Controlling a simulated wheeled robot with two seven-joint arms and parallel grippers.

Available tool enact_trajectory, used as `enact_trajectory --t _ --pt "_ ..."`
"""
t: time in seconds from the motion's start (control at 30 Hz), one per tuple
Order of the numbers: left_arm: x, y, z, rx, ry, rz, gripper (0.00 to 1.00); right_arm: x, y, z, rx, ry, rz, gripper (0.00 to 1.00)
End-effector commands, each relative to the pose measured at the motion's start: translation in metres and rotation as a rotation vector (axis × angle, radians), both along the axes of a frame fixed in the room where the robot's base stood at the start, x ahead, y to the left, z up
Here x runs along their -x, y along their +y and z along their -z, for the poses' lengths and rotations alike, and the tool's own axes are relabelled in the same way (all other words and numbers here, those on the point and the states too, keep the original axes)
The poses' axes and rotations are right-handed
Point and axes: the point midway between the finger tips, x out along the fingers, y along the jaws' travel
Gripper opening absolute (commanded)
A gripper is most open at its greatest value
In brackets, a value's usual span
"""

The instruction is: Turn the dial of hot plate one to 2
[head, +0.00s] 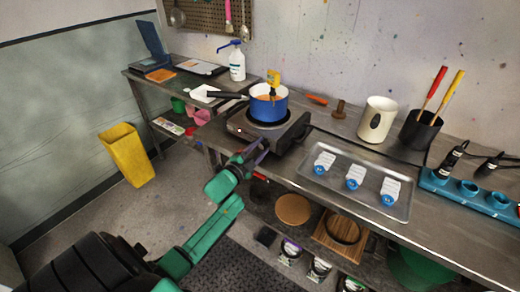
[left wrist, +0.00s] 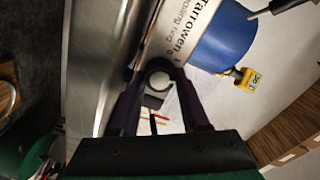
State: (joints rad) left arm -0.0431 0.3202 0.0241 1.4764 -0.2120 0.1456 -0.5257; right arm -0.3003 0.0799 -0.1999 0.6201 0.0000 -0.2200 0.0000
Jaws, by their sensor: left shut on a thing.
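The hot plate (head: 245,124) stands on the metal bench with a blue pot (head: 268,110) on it. My left gripper (head: 258,146) is at its front side. In the left wrist view, the hot plate's pale face (left wrist: 176,30) carries printed lettering. The round dial (left wrist: 158,68) lies between the two dark fingers of my left gripper (left wrist: 158,85), which are shut on it. The dial's pointer and its numbers cannot be made out. The pot also shows in the left wrist view (left wrist: 225,40). My right gripper is not in view.
A black pot handle (head: 226,95) sticks out leftward. A metal tray (head: 337,193) with several blue-and-white items lies to the right. A white canister (head: 377,120) stands behind it. A yellow bin (head: 127,155) stands on the floor at left.

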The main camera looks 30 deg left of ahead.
Motion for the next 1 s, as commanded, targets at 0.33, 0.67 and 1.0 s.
enact_trajectory --t 0.33,0.67,1.0 --pt "0.0 0.0 0.001 -0.004 0.003 -0.001 0.0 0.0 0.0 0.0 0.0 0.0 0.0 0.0" --pt "0.0 0.0 0.001 -0.003 0.001 0.0 0.75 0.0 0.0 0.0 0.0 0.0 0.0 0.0" --pt "0.023 0.0 0.002 -0.003 0.003 0.001 0.75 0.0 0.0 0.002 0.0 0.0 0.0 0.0"
